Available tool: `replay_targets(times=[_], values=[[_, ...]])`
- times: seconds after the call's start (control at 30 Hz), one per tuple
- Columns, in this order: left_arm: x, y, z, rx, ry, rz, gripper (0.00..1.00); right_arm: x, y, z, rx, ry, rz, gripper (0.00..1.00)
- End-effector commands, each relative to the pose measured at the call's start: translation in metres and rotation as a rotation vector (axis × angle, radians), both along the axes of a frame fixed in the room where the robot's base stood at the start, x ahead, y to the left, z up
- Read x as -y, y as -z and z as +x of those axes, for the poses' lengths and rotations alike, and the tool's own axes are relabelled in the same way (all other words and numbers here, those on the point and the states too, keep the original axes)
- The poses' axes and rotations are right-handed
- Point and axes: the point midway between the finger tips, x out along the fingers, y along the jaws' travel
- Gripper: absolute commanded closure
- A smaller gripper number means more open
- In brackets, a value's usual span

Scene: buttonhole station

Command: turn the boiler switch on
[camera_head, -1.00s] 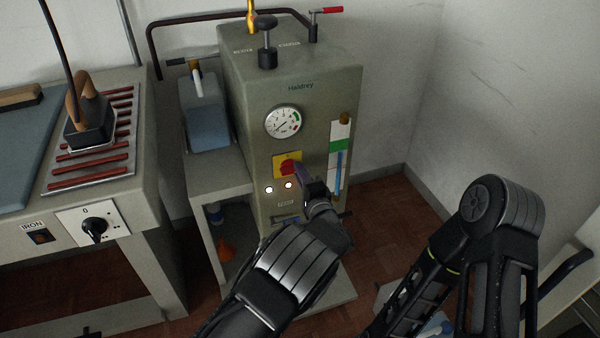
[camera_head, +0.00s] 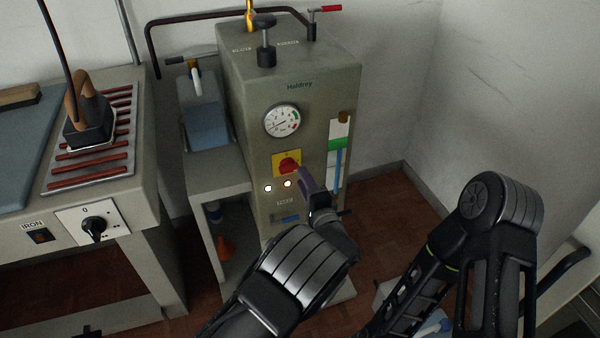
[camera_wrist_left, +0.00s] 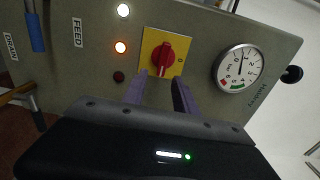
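The boiler (camera_head: 300,110) is a grey-green cabinet marked Haldrey. Its switch is a red knob (camera_head: 287,165) on a yellow plate (camera_head: 280,157); the red knob also shows in the wrist view (camera_wrist_left: 163,58), on the yellow plate (camera_wrist_left: 150,40). My left gripper (camera_head: 303,175) is in front of the panel, just right of and below the knob in the head view. In the wrist view its two purple fingers (camera_wrist_left: 160,88) are spread and empty, with their tips just short of the knob. My right gripper is out of view.
A pressure gauge (camera_head: 282,121) sits above the switch, and a sight glass (camera_head: 338,150) to its right. A white lamp (camera_wrist_left: 123,10) and an orange lamp (camera_wrist_left: 120,47) glow; a dark red one (camera_wrist_left: 118,76) is unlit. An iron (camera_head: 88,125) rests on the left table.

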Motion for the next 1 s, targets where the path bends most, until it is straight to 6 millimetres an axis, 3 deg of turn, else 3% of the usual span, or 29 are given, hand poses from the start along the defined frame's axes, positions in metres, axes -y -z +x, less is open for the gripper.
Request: replay_targets(times=[0.1,0.3,0.83,1.0], values=[[0.007,-0.001,-0.019,-0.001,0.002,0.001,0.65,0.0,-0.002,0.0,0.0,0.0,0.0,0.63],[0.011,0.0,-0.036,0.0,0.0,0.0,0.65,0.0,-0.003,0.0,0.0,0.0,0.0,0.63],[0.01,0.002,-0.036,-0.004,0.0,-0.004,0.65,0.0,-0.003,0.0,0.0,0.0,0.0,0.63],[-0.013,0.03,-0.033,-0.062,0.007,-0.09,0.65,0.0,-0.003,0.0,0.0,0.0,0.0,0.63]])
